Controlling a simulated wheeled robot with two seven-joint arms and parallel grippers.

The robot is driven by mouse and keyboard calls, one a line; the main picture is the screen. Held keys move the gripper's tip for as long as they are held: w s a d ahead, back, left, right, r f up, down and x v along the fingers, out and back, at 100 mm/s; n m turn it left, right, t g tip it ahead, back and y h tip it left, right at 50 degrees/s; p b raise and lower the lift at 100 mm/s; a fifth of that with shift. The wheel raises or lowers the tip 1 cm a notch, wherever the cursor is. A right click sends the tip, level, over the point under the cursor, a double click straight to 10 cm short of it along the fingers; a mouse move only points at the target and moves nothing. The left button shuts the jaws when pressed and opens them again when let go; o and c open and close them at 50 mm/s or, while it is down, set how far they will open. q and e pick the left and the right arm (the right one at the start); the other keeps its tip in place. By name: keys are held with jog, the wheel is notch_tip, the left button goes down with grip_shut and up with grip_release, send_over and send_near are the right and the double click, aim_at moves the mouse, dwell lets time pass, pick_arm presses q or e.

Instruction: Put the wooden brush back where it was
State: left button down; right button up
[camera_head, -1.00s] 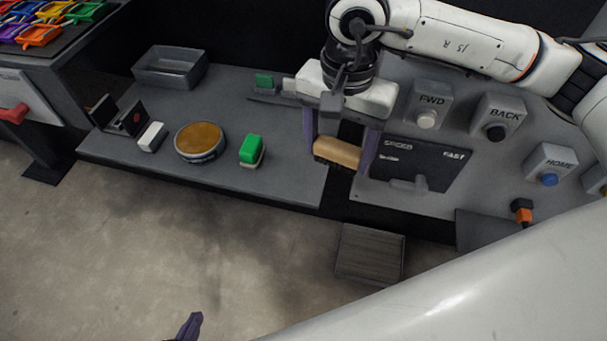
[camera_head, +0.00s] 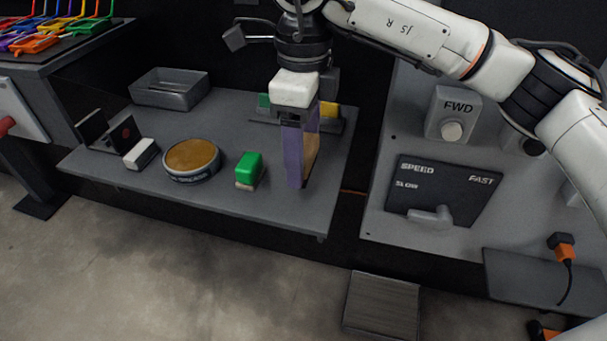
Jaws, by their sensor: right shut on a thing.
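The wooden brush (camera_head: 311,153) is tan and partly hidden behind the near purple finger of my right gripper (camera_head: 301,165). The gripper is shut on it and points down over the right end of the grey shelf (camera_head: 215,203). Whether the brush touches the shelf I cannot tell. A green-topped brush (camera_head: 249,169) stands on the shelf to the left of the gripper, apart from it. My left gripper is not in view.
A round tin (camera_head: 192,160), a white block (camera_head: 141,153), a dark open case (camera_head: 108,132) and a grey bin (camera_head: 169,90) stand on the shelf. Behind the gripper is a holder with a yellow piece (camera_head: 328,109). A control panel (camera_head: 448,190) lies to the right.

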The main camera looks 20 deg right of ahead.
jog(key=shift+f, duration=2.3)
jog(key=o, duration=1)
jog(key=shift+f+b, duration=0.1)
jog(key=shift+b, duration=0.2)
notch_tip(320, 180, up, 12)
jog(key=shift+r+p, duration=0.15)
jog(key=shift+p, duration=0.6)
